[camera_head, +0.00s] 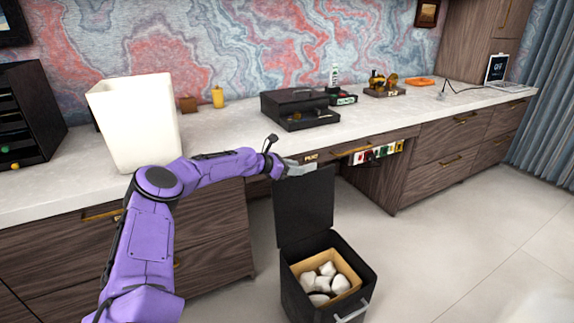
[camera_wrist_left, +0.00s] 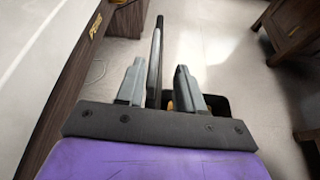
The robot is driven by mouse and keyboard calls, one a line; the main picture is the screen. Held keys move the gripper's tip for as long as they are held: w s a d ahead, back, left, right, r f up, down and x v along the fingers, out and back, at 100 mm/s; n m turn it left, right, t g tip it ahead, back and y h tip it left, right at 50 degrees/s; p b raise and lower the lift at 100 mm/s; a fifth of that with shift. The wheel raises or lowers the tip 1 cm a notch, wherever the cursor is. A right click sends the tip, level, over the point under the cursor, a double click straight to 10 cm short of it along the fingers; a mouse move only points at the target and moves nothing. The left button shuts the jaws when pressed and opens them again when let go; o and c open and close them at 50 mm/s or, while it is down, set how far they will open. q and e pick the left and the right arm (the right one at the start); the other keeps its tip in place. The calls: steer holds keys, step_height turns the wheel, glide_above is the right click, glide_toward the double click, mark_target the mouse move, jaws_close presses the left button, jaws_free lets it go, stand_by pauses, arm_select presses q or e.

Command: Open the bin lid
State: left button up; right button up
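The black bin (camera_head: 330,285) stands on the floor in front of the desk. Its lid (camera_head: 304,210) is raised, standing about upright at the bin's back edge. The open bin shows a tan inner box with several white crumpled pieces. My left gripper (camera_head: 300,168) is at the lid's top edge. In the left wrist view the left gripper (camera_wrist_left: 163,78) has its fingers apart, with the thin dark lid (camera_wrist_left: 157,50) seen edge-on between them, closer to the left finger. Whether that finger touches it I cannot tell. My right gripper is not in view.
The desk (camera_head: 225,125) runs along the wall, with a white container (camera_head: 135,120) at left and a black box (camera_head: 298,105) in the middle. Wooden drawers (camera_head: 440,165) stand behind the bin. The floor (camera_head: 460,240) to the bin's right is clear.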

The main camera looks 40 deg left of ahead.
arm_select(q)
steer(key=p+v, duration=0.1)
steer(key=v, duration=0.1)
steer(key=p+v, duration=0.1)
steer(key=v, duration=0.2)
steer(key=p+v, duration=0.1)
steer(key=v, duration=0.1)
steer(key=shift+r+p, duration=0.4)
steer(key=shift+s, duration=0.25)
steer(key=shift+s+a+f, duration=0.1)
steer(key=shift+f, duration=0.15)
